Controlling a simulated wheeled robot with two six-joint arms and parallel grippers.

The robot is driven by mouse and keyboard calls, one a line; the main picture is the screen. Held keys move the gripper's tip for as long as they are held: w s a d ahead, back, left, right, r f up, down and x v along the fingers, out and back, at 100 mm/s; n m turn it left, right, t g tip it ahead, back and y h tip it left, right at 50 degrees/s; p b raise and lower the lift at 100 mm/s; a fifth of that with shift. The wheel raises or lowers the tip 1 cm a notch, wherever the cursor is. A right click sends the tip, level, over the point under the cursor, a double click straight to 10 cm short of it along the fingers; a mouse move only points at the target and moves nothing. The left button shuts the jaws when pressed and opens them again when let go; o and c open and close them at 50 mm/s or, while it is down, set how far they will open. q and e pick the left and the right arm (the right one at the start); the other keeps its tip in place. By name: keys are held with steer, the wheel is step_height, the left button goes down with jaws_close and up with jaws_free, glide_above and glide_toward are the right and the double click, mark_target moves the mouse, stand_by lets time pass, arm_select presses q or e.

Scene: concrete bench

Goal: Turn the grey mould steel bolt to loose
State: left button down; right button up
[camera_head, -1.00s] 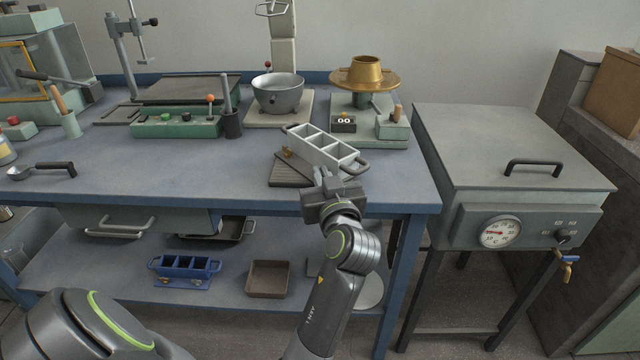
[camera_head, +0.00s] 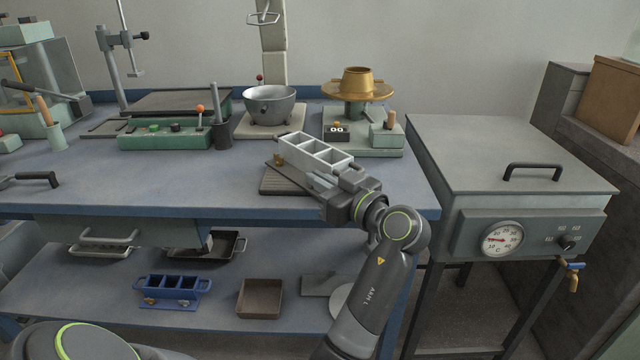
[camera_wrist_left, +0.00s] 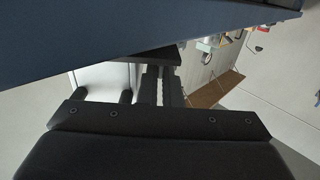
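The grey mould (camera_head: 318,152), an open-topped steel block with several compartments in a row, sits on a dark flat plate (camera_head: 283,180) near the bench's front edge. A small brass-coloured bolt (camera_head: 279,159) shows at its left end. Its setting is too small to read. My right gripper is not in view.
A grey bowl (camera_head: 270,104) and a brass pan on a scale (camera_head: 358,84) stand behind the mould. A green control box (camera_head: 170,133) is left. An oven (camera_head: 510,155) stands right of the bench (camera_head: 130,180). A blue mould (camera_head: 171,286) is on the lower shelf.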

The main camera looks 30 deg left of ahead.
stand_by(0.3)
arm_select(q)
steer(key=c, duration=1.9)
jaws_free()
